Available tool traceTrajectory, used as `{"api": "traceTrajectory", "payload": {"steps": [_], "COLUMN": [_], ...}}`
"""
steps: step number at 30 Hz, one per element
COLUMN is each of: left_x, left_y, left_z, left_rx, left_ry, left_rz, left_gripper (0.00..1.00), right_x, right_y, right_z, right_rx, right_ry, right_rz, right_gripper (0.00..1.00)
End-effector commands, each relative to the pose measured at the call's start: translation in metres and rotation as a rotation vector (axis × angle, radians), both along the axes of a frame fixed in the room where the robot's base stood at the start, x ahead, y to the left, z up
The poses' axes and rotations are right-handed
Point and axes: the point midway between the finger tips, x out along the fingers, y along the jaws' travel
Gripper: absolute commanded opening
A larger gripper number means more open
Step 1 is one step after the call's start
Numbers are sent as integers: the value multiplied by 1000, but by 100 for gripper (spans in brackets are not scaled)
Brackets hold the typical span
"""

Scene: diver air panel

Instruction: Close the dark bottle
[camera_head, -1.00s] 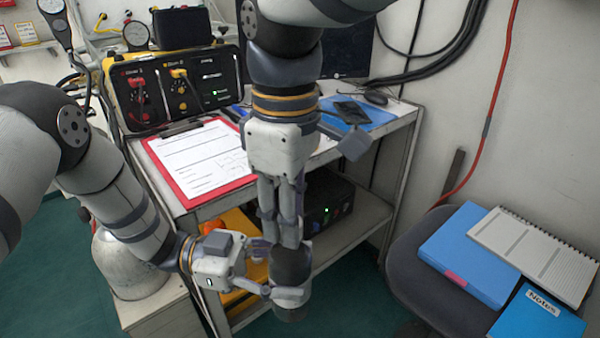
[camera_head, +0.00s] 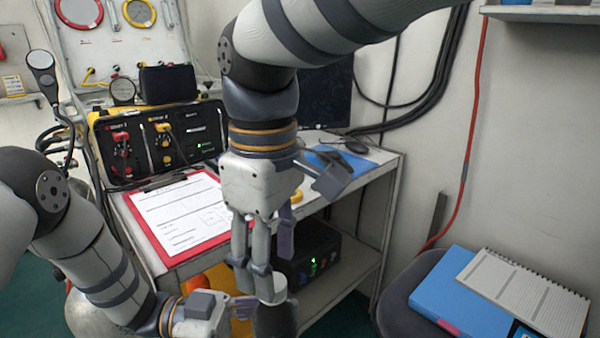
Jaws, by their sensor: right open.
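The dark bottle (camera_head: 275,322) stands upright at the bottom edge, its lower part cut off by the frame. A light grey round piece (camera_head: 271,289), seemingly its cap, sits at its top; I cannot tell how tightly it is seated. My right gripper (camera_head: 258,271) points down from above, open, with its fingers at this light piece and partly hiding it. My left gripper (camera_head: 240,311) comes in from the left against the bottle's side. Its fingertips are mostly out of frame, but the bottle is held up there, above the floor.
A metal cart behind carries a red clipboard (camera_head: 185,215), an air panel box (camera_head: 160,140) and a blue folder (camera_head: 345,160). A black box (camera_head: 312,258) sits on its lower shelf. A chair at right holds a blue binder (camera_head: 440,293) and a notebook (camera_head: 525,290).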

Motion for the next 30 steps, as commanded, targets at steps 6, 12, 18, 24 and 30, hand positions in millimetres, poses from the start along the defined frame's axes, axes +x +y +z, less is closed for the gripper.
{"api": "traceTrajectory", "payload": {"steps": [6,12,18,24,30], "left_x": [0,0,0,0,0], "left_y": [0,0,0,0,0], "left_z": [2,2,2,2,2], "left_rx": [-2,-2,-2,-2,-2], "left_ry": [-3,-3,-3,-3,-3], "left_rz": [0,0,0,0,0], "left_gripper": [0,0,0,0,0], "right_x": [0,0,-10,-5,0], "right_y": [0,0,6,3,0], "right_z": [19,19,25,46,54], "right_rx": [0,1,1,10,3], "right_ry": [-7,-6,37,17,-2], "right_rz": [1,2,447,1056,1210], "right_gripper": [48,46,46,46,46]}}
